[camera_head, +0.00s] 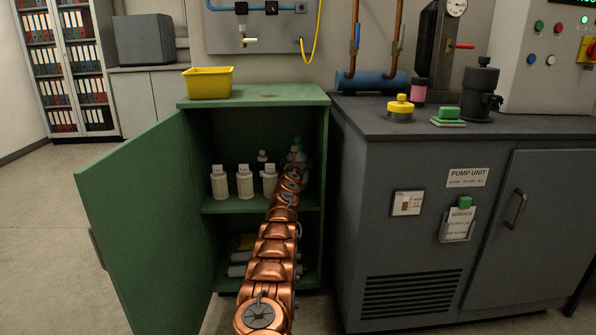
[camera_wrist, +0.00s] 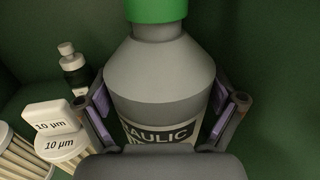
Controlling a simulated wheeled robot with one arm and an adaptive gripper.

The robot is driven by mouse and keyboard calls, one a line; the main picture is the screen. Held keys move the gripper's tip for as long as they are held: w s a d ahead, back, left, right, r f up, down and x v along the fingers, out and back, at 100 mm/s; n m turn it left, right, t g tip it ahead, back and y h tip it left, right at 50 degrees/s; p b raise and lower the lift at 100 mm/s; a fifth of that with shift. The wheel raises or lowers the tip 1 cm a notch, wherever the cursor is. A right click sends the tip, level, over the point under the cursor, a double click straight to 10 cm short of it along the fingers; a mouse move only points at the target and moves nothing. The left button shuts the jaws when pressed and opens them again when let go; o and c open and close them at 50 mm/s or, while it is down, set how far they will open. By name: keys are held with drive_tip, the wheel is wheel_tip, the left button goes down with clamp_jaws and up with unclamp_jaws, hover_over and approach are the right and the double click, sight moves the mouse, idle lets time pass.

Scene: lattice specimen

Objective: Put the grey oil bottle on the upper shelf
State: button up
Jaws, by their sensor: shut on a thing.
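The grey oil bottle (camera_wrist: 160,72) has a green cap and a dark label reading "...AULIC". My gripper (camera_wrist: 163,108) is shut on it, one finger on each side. In the head view the bottle (camera_head: 303,158) is inside the green cabinet, at the right of the upper compartment. The upper shelf (camera_head: 238,205) shows its front edge and bare green surface at left. My arm hides most of the bottle and its base, so I cannot tell whether it touches the shelf.
Several white filters (camera_head: 244,184) stand left of the bottle, with a small dark bottle (camera_wrist: 73,66) behind them. The cabinet door (camera_head: 140,225) is open to the left. More items lie on the lower shelf. A yellow bin (camera_head: 208,84) sits on top. The cabinet's right wall is close.

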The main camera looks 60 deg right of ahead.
drive_tip(key=shift+f+b, duration=1.5)
drive_tip(key=shift+b, duration=0.5)
drive_tip(key=o, duration=1.5)
drive_tip(key=shift+f, duration=0.1)
drive_tip(key=shift+c, duration=0.2)
